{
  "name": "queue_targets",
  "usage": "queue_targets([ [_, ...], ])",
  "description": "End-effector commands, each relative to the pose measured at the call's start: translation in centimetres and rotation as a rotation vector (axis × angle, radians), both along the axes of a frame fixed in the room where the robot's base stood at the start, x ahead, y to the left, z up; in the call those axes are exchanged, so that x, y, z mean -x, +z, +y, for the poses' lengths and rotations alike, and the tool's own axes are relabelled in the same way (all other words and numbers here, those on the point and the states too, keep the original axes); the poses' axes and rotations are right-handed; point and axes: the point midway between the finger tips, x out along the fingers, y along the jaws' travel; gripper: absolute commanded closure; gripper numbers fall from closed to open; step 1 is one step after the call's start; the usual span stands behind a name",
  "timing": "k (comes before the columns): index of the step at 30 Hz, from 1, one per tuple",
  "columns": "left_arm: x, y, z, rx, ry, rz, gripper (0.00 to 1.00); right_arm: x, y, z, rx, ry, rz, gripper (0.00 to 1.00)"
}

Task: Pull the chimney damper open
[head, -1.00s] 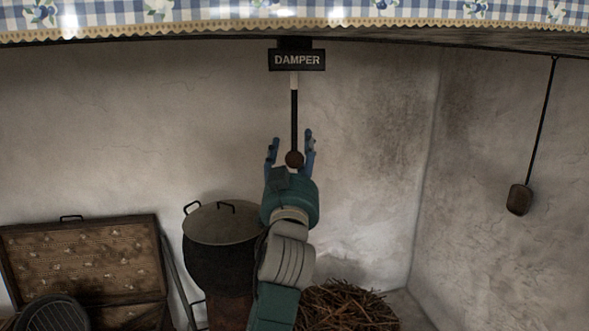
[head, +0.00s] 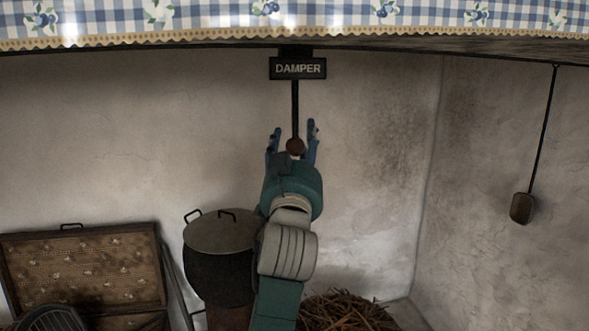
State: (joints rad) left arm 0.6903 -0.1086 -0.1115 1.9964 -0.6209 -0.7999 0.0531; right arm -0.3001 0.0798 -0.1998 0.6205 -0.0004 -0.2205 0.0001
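The damper pull hangs from under the mantel behind a black sign (head: 298,68) reading DAMPER. It is a straight dark rod (head: 295,108) with a round brown knob (head: 295,147) at its lower end. My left gripper (head: 293,130) reaches up from below, with its blue fingers spread on either side of the knob and the lower rod. The fingers look open, not closed on the knob. I cannot tell whether the knob touches the palm or a finger. My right gripper is not in view.
A lidded black pot (head: 218,265) stands left of my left arm. Straw (head: 345,312) lies below right. A brown weight (head: 522,208) hangs on the right wall. The cloth-edged mantel (head: 210,24) crosses the top.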

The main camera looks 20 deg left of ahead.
Motion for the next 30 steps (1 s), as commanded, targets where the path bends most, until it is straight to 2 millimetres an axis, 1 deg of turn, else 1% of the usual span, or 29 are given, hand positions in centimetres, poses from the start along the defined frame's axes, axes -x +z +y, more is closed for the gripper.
queue_targets([
  [1,0.5,-0.1,-0.1,0.0,0.002,-0.005,0.5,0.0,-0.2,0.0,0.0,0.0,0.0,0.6],
  [30,6.4,-2.9,-2.1,0.002,0.0,0.002,0.5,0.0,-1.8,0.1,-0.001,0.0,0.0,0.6],
])
